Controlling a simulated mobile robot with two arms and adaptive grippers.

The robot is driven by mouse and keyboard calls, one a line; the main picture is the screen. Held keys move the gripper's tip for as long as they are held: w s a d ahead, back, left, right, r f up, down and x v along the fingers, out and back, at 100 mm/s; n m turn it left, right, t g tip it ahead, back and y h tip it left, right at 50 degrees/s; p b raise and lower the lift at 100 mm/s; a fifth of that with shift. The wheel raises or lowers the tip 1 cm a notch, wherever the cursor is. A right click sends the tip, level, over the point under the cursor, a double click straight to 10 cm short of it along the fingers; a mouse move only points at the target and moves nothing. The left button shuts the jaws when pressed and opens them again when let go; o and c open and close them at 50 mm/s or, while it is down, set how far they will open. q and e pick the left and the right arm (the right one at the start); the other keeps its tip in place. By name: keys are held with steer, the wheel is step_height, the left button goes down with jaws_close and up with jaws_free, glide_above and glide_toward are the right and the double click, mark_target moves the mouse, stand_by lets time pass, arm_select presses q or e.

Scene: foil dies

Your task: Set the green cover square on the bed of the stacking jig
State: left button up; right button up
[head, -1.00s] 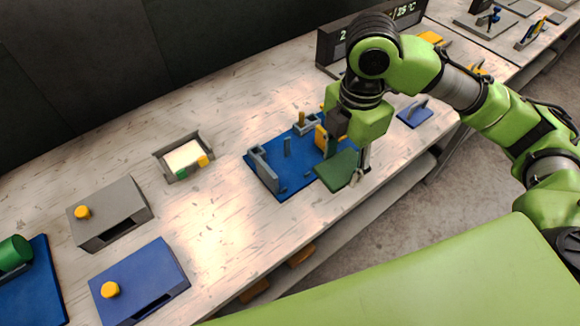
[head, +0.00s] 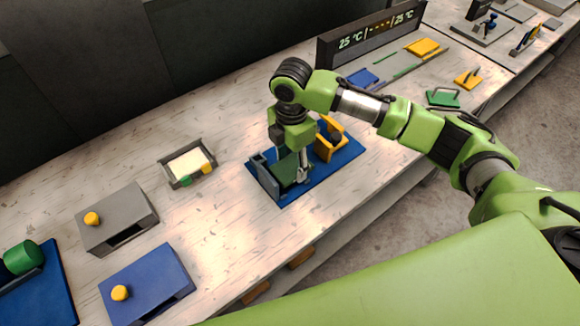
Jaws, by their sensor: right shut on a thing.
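My right gripper (head: 292,166) is shut on the green cover (head: 284,171). The cover is over the left part of the stacking jig's blue base (head: 320,175), close beside a grey upright wall (head: 264,180). I cannot tell whether the cover rests on the bed or hangs just above it. My gripper and the cover hide most of the bed. An orange bracket (head: 328,146) stands on the right part of the base. My left gripper is not in view.
A grey tray (head: 168,178) with a pale sheet lies left of the jig. Grey (head: 122,215) and blue (head: 150,280) boxes with orange knobs stand farther left. A display (head: 372,40) stands behind, with orange, blue and green handled pieces near it. Bare table surrounds the jig's left side.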

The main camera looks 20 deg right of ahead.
mark_target(290, 166)
steer(key=shift+w+a+f, duration=0.15)
steer(key=shift+a+f, duration=0.05)
steer(key=shift+f, duration=0.2)
step_height(290, 166, down, 2)
steer(key=shift+f+p, duration=0.1)
steer(key=shift+p, duration=0.75)
steer(key=shift+d+f, duration=0.1)
steer(key=shift+f, duration=0.2)
steer(key=shift+f, duration=0.15)
steer(key=o, duration=1.2)
step_height(290, 166, up, 11)
steer(key=b, duration=0.3)
steer(key=shift+r, duration=0.7)
